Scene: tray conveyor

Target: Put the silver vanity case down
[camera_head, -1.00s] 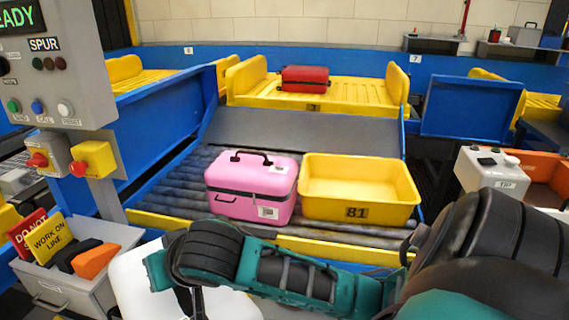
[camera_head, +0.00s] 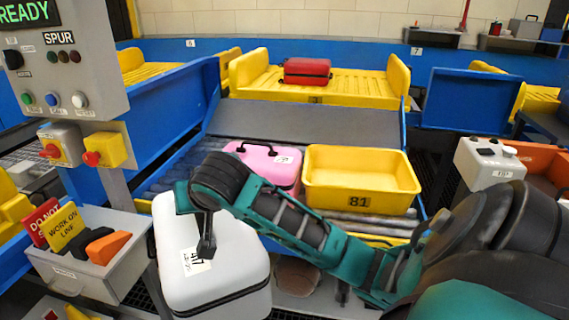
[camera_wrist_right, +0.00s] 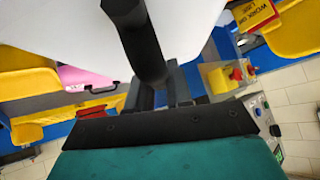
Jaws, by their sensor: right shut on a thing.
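The silver vanity case (camera_head: 225,282) looks whitish, with a dark seam low on its side and a label reading 417. It hangs at the lower left of the head view, on the near side of the roller spur. My right gripper (camera_head: 206,245) is shut on it; the exact grip is partly hidden by the wrist. In the right wrist view the case (camera_wrist_right: 75,30) fills the top, close against the dark fingers (camera_wrist_right: 150,70). What lies under the case is hidden. My left gripper is not in view.
A pink case (camera_head: 285,172) and a yellow tray marked 81 (camera_head: 360,202) stand on the roller spur (camera_head: 170,180). A red case (camera_head: 306,71) lies in a yellow tray behind. A control post (camera_head: 75,60) and a grey sign bin (camera_head: 115,270) stand at left.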

